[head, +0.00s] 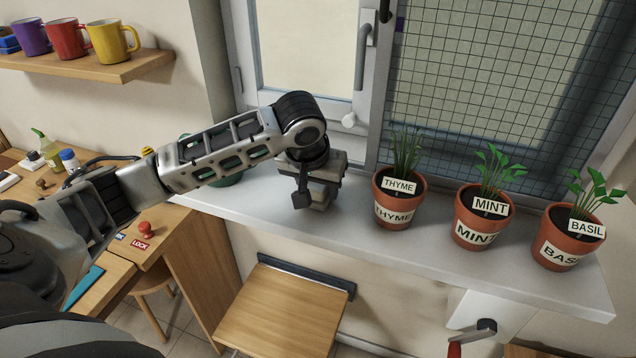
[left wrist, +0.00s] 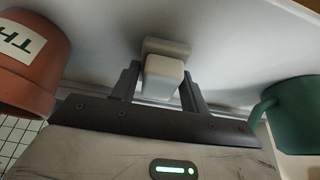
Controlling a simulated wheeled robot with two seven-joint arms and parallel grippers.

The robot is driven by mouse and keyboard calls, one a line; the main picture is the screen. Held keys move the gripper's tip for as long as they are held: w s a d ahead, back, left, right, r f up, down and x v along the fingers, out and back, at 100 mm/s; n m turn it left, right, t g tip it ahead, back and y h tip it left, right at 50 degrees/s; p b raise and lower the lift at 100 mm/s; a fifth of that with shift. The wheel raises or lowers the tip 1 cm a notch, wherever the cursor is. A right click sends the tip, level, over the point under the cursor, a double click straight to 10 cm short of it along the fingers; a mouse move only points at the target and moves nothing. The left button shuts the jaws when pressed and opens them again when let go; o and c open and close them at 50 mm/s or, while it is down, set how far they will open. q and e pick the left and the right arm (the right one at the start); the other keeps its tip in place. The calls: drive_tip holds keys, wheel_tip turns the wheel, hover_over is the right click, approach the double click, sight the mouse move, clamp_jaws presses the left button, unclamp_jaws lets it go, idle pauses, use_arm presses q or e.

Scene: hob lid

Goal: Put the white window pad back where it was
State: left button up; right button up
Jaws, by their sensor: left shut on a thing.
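My left gripper (head: 310,204) points down over the window sill (head: 260,208), left of the thyme pot. In the left wrist view its two dark fingers are shut on a pale block with a wider base, which looks like the white window pad (left wrist: 164,73). The pad is close to the white sill surface; I cannot tell if its base touches it. In the head view the gripper hides most of the pad. My right gripper is not in view.
Thyme (head: 395,207), mint (head: 476,230) and basil (head: 562,250) pots stand along the sill to the right. A green vessel (left wrist: 292,115) is close on the gripper's other side. A wooden flap (head: 280,310) is below the sill. The grid-covered window (head: 480,90) stands behind.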

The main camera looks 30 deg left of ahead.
use_arm(q)
drive_tip(key=shift+f, duration=0.15)
drive_tip(key=o, duration=0.9)
drive_tip(key=v, duration=1.2)
